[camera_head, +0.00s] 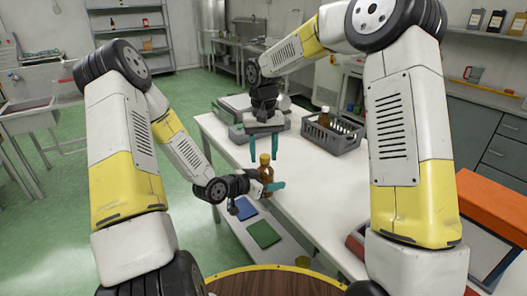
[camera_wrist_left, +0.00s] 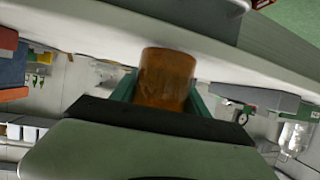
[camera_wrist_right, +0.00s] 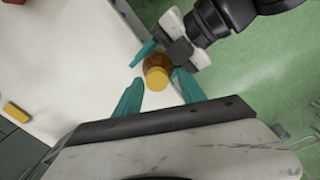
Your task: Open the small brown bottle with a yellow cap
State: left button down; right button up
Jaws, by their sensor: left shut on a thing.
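The small brown bottle (camera_head: 266,173) with its yellow cap (camera_head: 265,158) is held upright near the edge of the white table. My left gripper (camera_head: 272,186) is shut on the bottle's body; the left wrist view shows the brown bottle (camera_wrist_left: 166,78) between its green fingers. My right gripper (camera_head: 263,148) points down from above, open, with its fingers at either side of the cap's top and apart from it. In the right wrist view the yellow cap (camera_wrist_right: 157,78) lies between and just beyond the open fingertips.
A grey crate (camera_head: 338,140) with bottles stands on the white table (camera_head: 315,190) behind, to the right. Grey equipment (camera_head: 245,125) is at the table's far left. A blue and a green item (camera_head: 263,234) lie on a lower shelf. The table's middle is clear.

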grip_shut()
jog(key=n, duration=0.3)
jog(key=shift+s+a, duration=0.15)
jog(key=shift+r, duration=0.2)
dwell(0.4)
jog(key=shift+r, duration=1)
